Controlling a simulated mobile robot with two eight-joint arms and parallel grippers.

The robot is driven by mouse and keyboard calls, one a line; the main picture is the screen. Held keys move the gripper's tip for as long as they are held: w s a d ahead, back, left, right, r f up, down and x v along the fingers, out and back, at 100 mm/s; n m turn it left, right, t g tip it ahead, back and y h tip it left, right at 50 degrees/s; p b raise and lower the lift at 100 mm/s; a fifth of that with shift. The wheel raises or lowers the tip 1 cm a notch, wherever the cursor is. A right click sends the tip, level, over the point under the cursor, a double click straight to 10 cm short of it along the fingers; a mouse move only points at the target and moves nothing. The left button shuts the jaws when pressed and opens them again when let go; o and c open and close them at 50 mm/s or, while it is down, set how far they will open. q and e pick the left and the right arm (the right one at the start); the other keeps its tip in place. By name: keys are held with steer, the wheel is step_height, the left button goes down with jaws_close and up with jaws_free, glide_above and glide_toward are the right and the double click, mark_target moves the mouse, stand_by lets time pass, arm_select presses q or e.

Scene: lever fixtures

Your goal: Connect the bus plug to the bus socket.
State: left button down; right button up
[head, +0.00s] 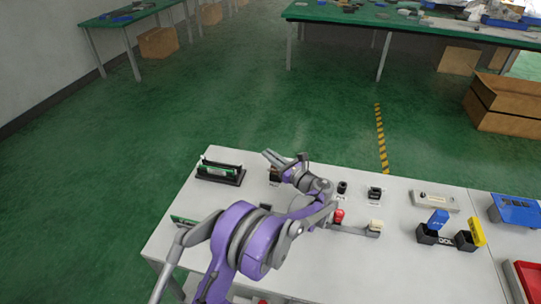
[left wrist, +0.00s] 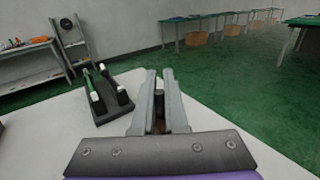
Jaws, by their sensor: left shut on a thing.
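My left gripper (head: 284,161) is over the far part of the white table, next to a dark block (head: 275,174) that it partly hides. In the left wrist view the two fingers (left wrist: 160,100) are nearly parallel, with a small dark brown piece (left wrist: 158,124) low between them. It may be the bus plug, but its shape is mostly hidden. I cannot tell which fixture is the bus socket. Two small black fixtures, one round (head: 342,187) and one squarer (head: 375,193), stand to the right of the gripper. My right gripper is not in view.
A black rack with a green board (head: 220,174) stands at the table's far left; it also shows in the left wrist view (left wrist: 106,97). A red knob (head: 338,215) and a cream block (head: 375,225) are near my arm. Blue and yellow pieces in black holders (head: 435,237) stand right.

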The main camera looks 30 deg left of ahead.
arm_select(q)
steer(key=shift+f, duration=0.25)
steer(key=c, duration=0.9)
jaws_free()
steer(key=shift+o, duration=0.2)
step_height(320, 180, up, 10)
